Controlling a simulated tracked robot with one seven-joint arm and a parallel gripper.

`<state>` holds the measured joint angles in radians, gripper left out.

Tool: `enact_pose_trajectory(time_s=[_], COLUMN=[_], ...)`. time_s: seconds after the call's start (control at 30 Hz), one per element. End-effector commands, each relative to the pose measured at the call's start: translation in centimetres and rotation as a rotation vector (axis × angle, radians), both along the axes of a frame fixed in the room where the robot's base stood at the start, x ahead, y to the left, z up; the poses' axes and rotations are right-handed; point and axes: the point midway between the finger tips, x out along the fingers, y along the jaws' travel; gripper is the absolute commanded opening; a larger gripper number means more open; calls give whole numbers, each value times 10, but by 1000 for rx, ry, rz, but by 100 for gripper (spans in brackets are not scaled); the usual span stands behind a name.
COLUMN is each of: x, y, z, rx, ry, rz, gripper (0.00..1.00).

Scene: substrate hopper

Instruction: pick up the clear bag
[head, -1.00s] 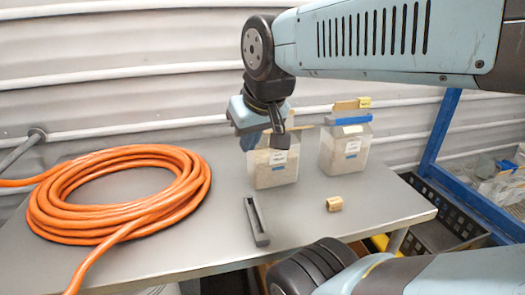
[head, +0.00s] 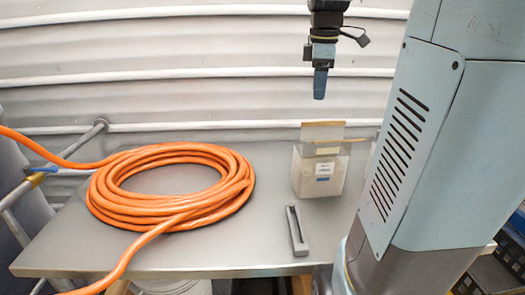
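A clear bag (head: 318,176) of light tan material, with a white label, stands upright near the back right of the grey table. A tan strip (head: 323,132) stands along its top. My gripper (head: 320,92) points down above the bag, with a visible gap between its tips and the strip. Nothing hangs from it. It shows edge-on, so I cannot tell how far its fingers are apart. My arm covers the area right of the bag, where the second clear bag stood in the earlier view.
A coiled orange hose (head: 172,190) fills the left of the table (head: 235,255). A dark grey bar-shaped object (head: 297,231) lies in front of the bag. A metal rail (head: 70,150) stands at the left. A corrugated wall rises behind the table.

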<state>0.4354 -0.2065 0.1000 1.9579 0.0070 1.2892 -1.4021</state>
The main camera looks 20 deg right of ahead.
Motion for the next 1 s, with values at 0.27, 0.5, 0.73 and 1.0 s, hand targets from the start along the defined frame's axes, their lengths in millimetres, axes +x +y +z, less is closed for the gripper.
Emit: enact_pose_trajectory(time_s=[0.27, 0.5, 0.73, 1.0], x=[29, 31, 30, 31], y=[-49, -54, -54, -53], z=[2, -13, -53, -82], rx=[28, 36, 35, 34], ry=[88, 100, 99, 97], rz=[247, 285, 284, 283], gripper=[38, 38, 38, 38])
